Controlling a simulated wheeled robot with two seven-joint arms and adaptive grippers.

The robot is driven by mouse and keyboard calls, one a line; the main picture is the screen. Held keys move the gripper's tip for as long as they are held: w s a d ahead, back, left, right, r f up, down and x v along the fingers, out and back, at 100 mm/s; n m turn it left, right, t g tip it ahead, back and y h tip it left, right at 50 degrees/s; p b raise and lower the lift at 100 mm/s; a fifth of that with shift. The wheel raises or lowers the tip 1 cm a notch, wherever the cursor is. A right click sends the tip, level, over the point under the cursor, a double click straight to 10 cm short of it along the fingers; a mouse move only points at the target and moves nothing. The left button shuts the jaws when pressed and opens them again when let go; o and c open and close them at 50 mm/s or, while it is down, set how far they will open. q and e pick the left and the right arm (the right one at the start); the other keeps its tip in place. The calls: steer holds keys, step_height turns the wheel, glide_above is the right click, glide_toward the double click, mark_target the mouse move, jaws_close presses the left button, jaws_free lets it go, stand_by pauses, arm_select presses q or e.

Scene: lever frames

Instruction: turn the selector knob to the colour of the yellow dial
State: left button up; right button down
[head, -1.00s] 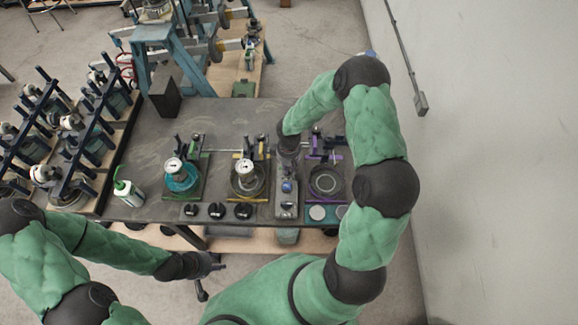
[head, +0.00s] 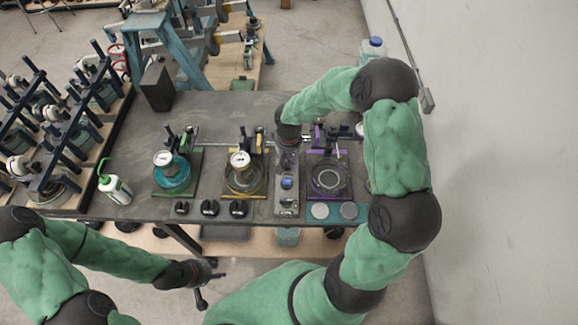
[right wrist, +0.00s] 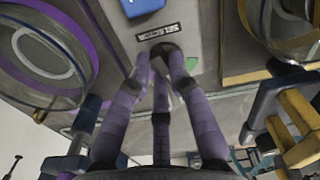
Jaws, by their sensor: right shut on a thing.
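The selector panel (head: 287,208) is a grey box at the table's front with a blue button (head: 287,183); its "SELECTOR" label shows in the right wrist view. My right gripper (head: 287,158) is over the panel's far part. In the right wrist view its fingers (right wrist: 162,62) are closed around the dark selector knob (right wrist: 164,48), mostly hidden by them. A green patch (right wrist: 161,65) shows beside the knob; other colour marks and the pointer are hidden. The yellow station's dial (head: 240,159) is a round white-faced gauge; its reading is too small to tell. My left gripper (head: 211,280) is open and empty, before the table.
Three black knobs (head: 210,208) and two round discs (head: 334,211) lie along the front. A bottle (head: 115,188) stands left. The table's back middle is clear.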

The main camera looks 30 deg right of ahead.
mark_target(289, 164)
steer(key=shift+s+a+m+b, duration=0.1)
steer(key=shift+m+b, duration=1.25)
steer(key=shift+m, duration=0.15)
steer(key=c, duration=1.1)
jaws_free()
steer(key=shift+c, duration=0.2)
steer(key=shift+r, duration=0.1)
step_height(289, 164, up, 12)
